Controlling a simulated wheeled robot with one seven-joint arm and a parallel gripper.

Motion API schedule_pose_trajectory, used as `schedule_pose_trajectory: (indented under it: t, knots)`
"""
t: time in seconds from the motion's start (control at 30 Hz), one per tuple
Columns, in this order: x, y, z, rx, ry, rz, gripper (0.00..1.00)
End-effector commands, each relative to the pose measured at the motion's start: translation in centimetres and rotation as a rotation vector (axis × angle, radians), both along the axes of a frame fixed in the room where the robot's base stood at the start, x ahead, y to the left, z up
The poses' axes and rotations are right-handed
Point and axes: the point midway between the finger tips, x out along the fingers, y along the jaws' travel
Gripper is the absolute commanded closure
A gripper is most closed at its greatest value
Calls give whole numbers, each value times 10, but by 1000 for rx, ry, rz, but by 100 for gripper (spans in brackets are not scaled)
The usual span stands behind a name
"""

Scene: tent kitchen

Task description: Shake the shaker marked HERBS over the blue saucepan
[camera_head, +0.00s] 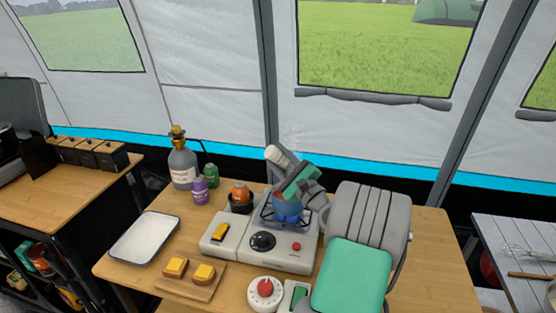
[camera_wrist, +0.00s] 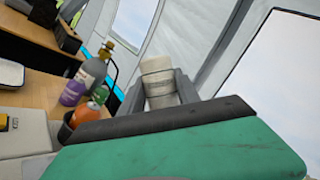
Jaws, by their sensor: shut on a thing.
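The blue saucepan (camera_head: 287,212) sits on the burner of a camping stove, partly covered by my arm. My gripper (camera_head: 281,166) is above it and slightly to the left, shut on a whitish cylindrical shaker (camera_head: 275,153). The shaker is tilted, one end pointing up and left in the head view. In the wrist view the shaker (camera_wrist: 158,78) stands between the two grey fingers (camera_wrist: 160,98). No HERBS marking can be read on it. The saucepan does not show in the wrist view.
A purple container (camera_head: 200,191), a green one (camera_head: 211,176) and a grey gas bottle (camera_head: 183,167) stand left of the stove (camera_head: 226,234). An orange-topped container (camera_head: 240,192) sits in a dark cup. A white tray (camera_head: 145,238) and a wooden board (camera_head: 183,287) with food lie nearer.

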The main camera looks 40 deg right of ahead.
Motion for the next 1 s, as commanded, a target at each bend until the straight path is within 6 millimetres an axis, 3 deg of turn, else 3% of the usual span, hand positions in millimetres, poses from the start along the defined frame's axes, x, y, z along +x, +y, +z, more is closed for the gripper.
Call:
schedule_pose_trajectory:
  t: [0.03, 0.17, 0.4, 0.6, 1.0]
  knots:
    - [0, 0, 24, -2, -2, 0, 100]
    - [0, 0, 37, -1, -1, 0, 100]
    - [0, 0, 28, -1, -1, 0, 100]
    - [0, 0, -19, -2, 0, -1, 100]
    - [0, 0, -13, -2, -1, 0, 100]
